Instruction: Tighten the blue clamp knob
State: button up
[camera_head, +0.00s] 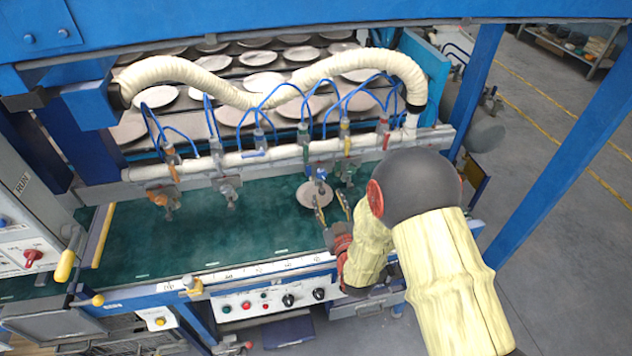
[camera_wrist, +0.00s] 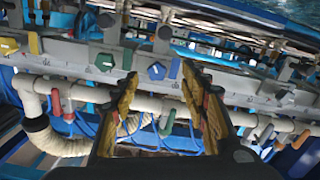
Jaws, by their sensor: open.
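A blue hexagonal clamp knob (camera_wrist: 157,71) sits on a grey rail in the wrist view, framed between my two fingertips. I cannot see any contact with it. In the head view, a blue knob (camera_head: 321,173) tops a clamp over a round plate (camera_head: 309,198) on the green bed. My gripper (camera_head: 330,206) is near this clamp, on its front right side. In the wrist view my gripper (camera_wrist: 158,80) is open, with one finger on each side and nothing held. A dark knob (camera_wrist: 176,68) edge shows close by the right finger.
In the wrist view, a green knob (camera_wrist: 104,62) and a yellow knob (camera_wrist: 35,43) are to the left. A white pipe (camera_head: 250,158) with coloured valves and blue hoses runs behind the clamps. The green bed (camera_head: 130,245) is mostly clear at the left.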

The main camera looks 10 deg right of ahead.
aim_at(322, 176)
jog(key=shift+t, duration=0.3)
jog(key=w, duration=0.2)
jog(key=w+r, duration=0.1)
jog(key=w, duration=0.5)
jog(key=shift+r, duration=0.3)
jog(key=shift+c, duration=0.8)
jog(key=c, duration=1)
